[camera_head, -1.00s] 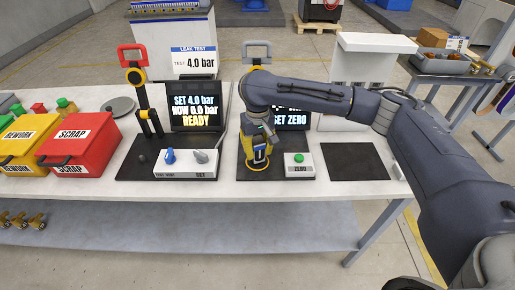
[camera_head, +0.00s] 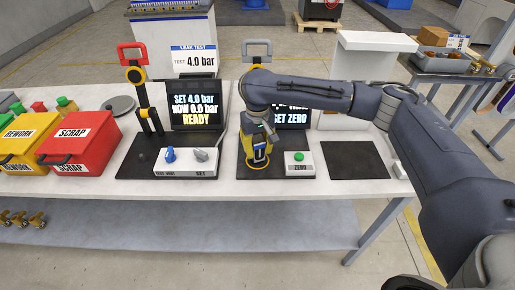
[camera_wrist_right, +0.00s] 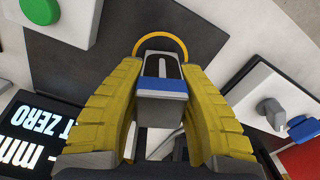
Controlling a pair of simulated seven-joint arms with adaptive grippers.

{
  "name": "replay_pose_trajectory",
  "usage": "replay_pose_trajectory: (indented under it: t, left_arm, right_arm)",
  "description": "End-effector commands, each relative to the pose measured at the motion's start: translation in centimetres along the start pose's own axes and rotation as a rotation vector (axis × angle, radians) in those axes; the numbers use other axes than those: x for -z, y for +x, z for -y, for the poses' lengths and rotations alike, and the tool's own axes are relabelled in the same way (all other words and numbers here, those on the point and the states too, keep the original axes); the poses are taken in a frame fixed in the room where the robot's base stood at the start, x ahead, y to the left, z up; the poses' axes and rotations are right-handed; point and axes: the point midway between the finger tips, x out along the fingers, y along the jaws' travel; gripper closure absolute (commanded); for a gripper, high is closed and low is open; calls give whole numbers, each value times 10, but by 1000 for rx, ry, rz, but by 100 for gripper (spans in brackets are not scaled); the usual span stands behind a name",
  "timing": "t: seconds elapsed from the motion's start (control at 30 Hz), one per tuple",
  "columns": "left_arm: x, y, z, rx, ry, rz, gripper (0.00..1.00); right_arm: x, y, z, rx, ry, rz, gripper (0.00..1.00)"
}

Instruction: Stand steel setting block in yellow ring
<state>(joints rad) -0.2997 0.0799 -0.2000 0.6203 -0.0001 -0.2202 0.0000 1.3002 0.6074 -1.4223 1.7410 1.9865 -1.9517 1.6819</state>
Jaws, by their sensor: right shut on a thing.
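My right gripper (camera_head: 260,157) points down over the yellow ring (camera_head: 257,167) on the black gauge base (camera_head: 277,173). In the right wrist view its yellow padded fingers (camera_wrist_right: 161,85) are shut on the steel setting block (camera_wrist_right: 161,105), which has a blue band and a dark slotted end. The block's far end lies at the yellow ring (camera_wrist_right: 178,44), whose arc shows beyond it. I cannot tell whether the block touches the base inside the ring.
A control box with a green ZERO button (camera_head: 299,157) stands right of the ring. A leak-test station with a knob box (camera_head: 187,162) is to the left, with red (camera_head: 80,146) and yellow (camera_head: 25,138) bins beyond. A dark mat (camera_head: 354,161) lies empty on the right.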

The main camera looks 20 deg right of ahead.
Motion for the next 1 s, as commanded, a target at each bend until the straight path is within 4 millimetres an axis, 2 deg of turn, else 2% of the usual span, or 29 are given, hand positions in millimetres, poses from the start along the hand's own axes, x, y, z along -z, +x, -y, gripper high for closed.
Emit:
replay_pose_trajectory:
  t: [1.0]
  left_arm:
    - [0, 0, 0, 0, 0, 0, 56]
  right_arm:
    - [1, 4, 0, 1, 1, -2, 100]
